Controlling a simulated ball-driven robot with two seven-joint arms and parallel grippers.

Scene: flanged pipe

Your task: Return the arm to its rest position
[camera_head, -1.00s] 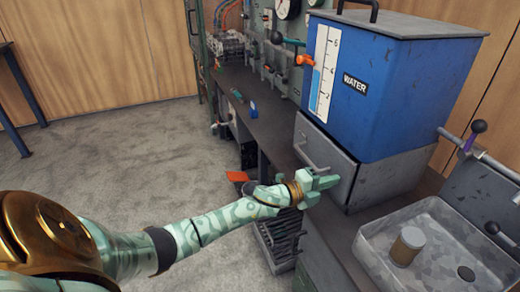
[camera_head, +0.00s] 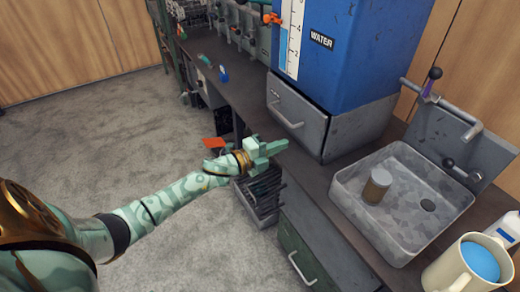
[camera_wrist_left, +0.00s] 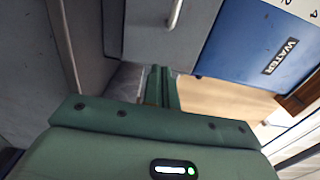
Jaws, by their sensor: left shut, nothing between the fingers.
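My left arm comes in from the left in the head view. Its pale green patterned gripper (camera_head: 270,148) is shut and empty. It hangs in front of the dark bench's edge, a little below the grey drawer (camera_head: 300,118) under the blue water tank (camera_head: 365,50). In the left wrist view the two green fingers (camera_wrist_left: 160,85) are together with nothing between them. The drawer's handle also shows there (camera_wrist_left: 175,14), beyond the fingers. My right gripper is not in view.
A grey sink (camera_head: 415,160) with a small can (camera_head: 377,186) in it is set right of the drawer. A cream mug (camera_head: 465,268) with blue contents stands at the lower right. Below the bench are a wire rack (camera_head: 262,200) and a green drawer (camera_head: 300,250). Carpet at left is clear.

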